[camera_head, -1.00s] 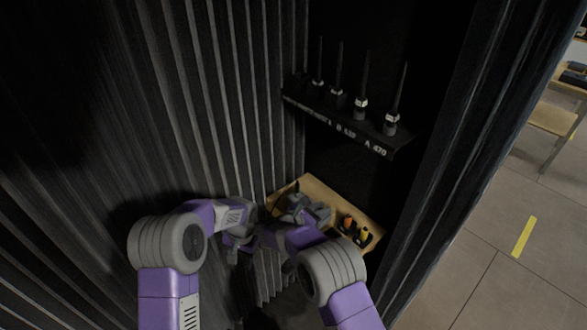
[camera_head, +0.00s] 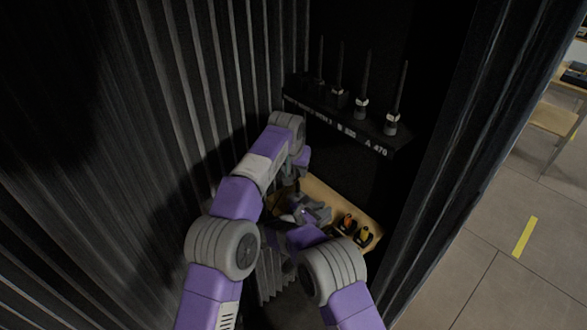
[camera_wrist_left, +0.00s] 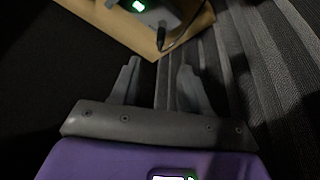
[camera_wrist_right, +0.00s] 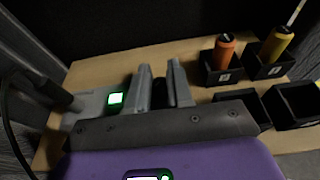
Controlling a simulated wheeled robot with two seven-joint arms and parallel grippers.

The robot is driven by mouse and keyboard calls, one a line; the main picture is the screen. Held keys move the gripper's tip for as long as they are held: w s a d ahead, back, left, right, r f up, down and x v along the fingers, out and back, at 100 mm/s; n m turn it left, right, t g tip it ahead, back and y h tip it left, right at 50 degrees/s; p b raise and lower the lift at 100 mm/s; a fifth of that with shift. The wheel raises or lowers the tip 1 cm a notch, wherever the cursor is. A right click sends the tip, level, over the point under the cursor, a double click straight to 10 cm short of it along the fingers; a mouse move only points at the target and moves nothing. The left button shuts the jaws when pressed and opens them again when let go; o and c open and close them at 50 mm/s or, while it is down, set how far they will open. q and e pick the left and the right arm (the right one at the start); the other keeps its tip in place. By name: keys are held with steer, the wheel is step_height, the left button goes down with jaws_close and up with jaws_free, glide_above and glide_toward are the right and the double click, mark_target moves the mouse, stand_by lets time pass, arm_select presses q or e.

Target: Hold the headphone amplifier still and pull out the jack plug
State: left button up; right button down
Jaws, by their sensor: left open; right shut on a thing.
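The headphone amplifier is a grey box with a lit green display (camera_wrist_right: 88,106) on the wooden shelf; it also shows at the top of the left wrist view (camera_wrist_left: 150,14). A dark jack plug (camera_wrist_left: 162,27) sits at its side, with a black cable (camera_wrist_left: 178,40) curving away. In the right wrist view the plug (camera_wrist_right: 58,94) is at the left. My right gripper (camera_wrist_right: 162,72) is shut on the amplifier, at the side away from the plug. My left gripper (camera_wrist_left: 158,68) is open and empty, a short way from the plug. In the head view, my arms mostly hide the amplifier.
An orange-handled (camera_wrist_right: 224,48) and a yellow-handled (camera_wrist_right: 275,45) tool stand in black holders right of the amplifier, beside empty black bins (camera_wrist_right: 296,104). Handheld radios (camera_head: 361,95) stand on a black shelf (camera_head: 345,127) above. Dark ridged walls closely flank my arms.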

mark_target(298, 184)
arm_select(q)
steer(key=x, duration=1.1)
steer(key=shift+f, duration=0.25)
jaws_close()
jaws_free()
